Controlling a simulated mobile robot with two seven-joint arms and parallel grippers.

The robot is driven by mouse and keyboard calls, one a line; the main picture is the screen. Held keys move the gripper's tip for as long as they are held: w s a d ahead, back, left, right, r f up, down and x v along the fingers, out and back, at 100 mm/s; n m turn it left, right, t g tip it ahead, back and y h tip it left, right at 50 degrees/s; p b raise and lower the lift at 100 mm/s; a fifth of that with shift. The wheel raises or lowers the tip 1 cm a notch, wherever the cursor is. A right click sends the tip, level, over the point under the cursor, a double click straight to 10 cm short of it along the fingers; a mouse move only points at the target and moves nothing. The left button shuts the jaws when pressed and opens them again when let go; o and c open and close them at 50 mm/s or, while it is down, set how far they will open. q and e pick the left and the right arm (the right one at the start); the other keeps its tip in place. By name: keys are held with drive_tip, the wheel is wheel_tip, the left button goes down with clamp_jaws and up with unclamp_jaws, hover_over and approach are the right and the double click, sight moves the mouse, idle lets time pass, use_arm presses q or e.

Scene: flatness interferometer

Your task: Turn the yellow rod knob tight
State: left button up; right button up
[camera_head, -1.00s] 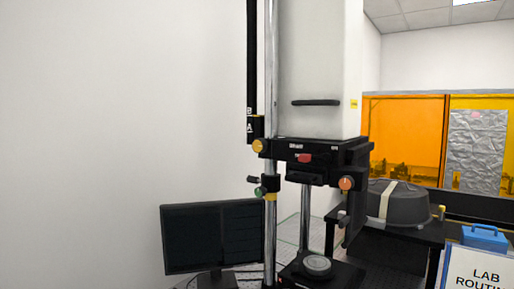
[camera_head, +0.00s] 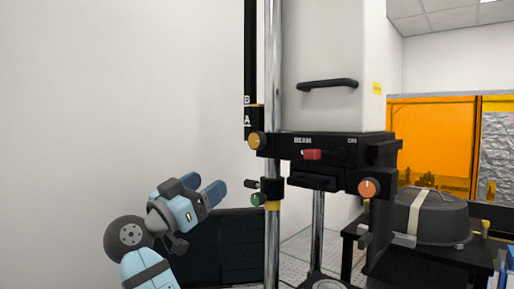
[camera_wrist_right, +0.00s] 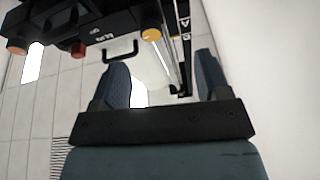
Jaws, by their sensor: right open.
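The yellow rod knob (camera_head: 257,141) is a round knob on the black clamp beside the silver rod (camera_head: 272,215). In the right wrist view the yellow knob (camera_wrist_right: 151,35) shows beyond the fingers, above the gap between them. My right gripper (camera_head: 208,187) is at the lower left in the head view, left of and below the knob, clear of it. Its two blue fingers also show in the wrist view (camera_wrist_right: 160,68), spread apart with nothing between them. My left gripper is in neither view.
A green knob (camera_head: 258,200) on a lower clamp is close to the gripper's right. An orange knob (camera_head: 369,188) and a red switch (camera_head: 312,155) are on the black housing. A dark monitor (camera_head: 232,250) stands behind my gripper. The wall side at left is clear.

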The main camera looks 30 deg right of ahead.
sight(254, 141)
drive_tip(key=d+r+p, duration=0.1)
drive_tip(key=d+r, duration=0.1)
drive_tip(key=d, duration=0.1)
drive_tip(key=w+d+r+m+g+p, duration=0.1)
drive_tip(key=d+r+p, duration=0.1)
drive_tip(key=d+r, duration=0.1)
drive_tip(key=d+r+m+g+p, duration=0.1)
drive_tip(key=d+r, duration=0.2)
drive_tip(key=d, duration=0.2)
drive_tip(key=shift+w+r+h, duration=0.1)
drive_tip(key=shift+w+h, duration=0.2)
drive_tip(key=shift+h, duration=0.1)
drive_tip(key=shift+w+d+r+p, duration=0.15)
drive_tip(key=shift+d+p, duration=0.2)
drive_tip(key=shift+d, duration=0.2)
drive_tip(key=c, duration=0.9)
